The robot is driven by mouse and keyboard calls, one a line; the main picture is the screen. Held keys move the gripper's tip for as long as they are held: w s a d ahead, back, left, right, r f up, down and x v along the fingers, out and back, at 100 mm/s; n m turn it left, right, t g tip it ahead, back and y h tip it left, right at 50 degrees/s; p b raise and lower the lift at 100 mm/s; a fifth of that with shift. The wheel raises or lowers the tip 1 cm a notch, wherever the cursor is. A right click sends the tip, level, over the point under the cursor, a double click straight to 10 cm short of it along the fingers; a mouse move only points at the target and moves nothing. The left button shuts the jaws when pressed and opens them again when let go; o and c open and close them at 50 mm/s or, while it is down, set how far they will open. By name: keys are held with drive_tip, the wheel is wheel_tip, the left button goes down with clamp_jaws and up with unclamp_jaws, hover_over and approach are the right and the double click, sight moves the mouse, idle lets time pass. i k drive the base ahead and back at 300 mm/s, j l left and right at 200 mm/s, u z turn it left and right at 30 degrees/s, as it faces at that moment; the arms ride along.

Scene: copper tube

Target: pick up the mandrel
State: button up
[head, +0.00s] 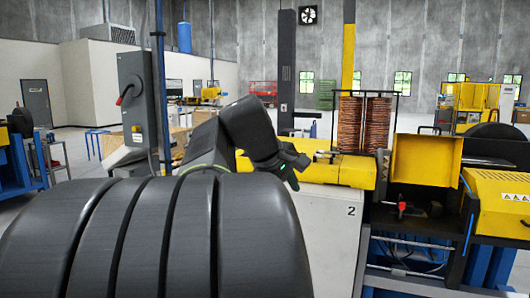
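My gripper (295,172) is at the end of my dark arm, in the middle of the head view, in front of the left part of a yellow machine top (345,171). Its fingers are dark and small, and I cannot tell whether they are open or shut or hold anything. A small metallic piece (326,155) shows on the yellow machine just right of my gripper. It may be the mandrel, but it is too small to be sure. No other thing can be clearly made out as the mandrel.
A large black ridged shape fills the lower left and hides what lies behind it. Copper coils (364,123) stand in a rack behind the yellow machine top. An open yellow cover (426,167) and a dark bench with a red-and-black tool (402,207) are at right. A grey switch box (138,100) stands at left.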

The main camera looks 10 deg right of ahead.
sight(320, 157)
drive_tip(key=i+l, duration=0.25)
drive_tip(key=i+l+u, duration=0.15)
drive_tip(key=l, duration=0.25)
drive_tip(key=i+l, duration=0.35)
drive_tip(key=i+l+u, duration=0.1)
drive_tip(key=i+l, duration=0.15)
drive_tip(key=i+l+u, duration=0.1)
drive_tip(key=l, duration=0.4)
drive_tip(key=i+l, duration=0.35)
drive_tip(key=i+l+u, duration=0.15)
drive_tip(key=l, duration=0.25)
drive_tip(key=i+l, duration=0.25)
drive_tip(key=l, duration=0.15)
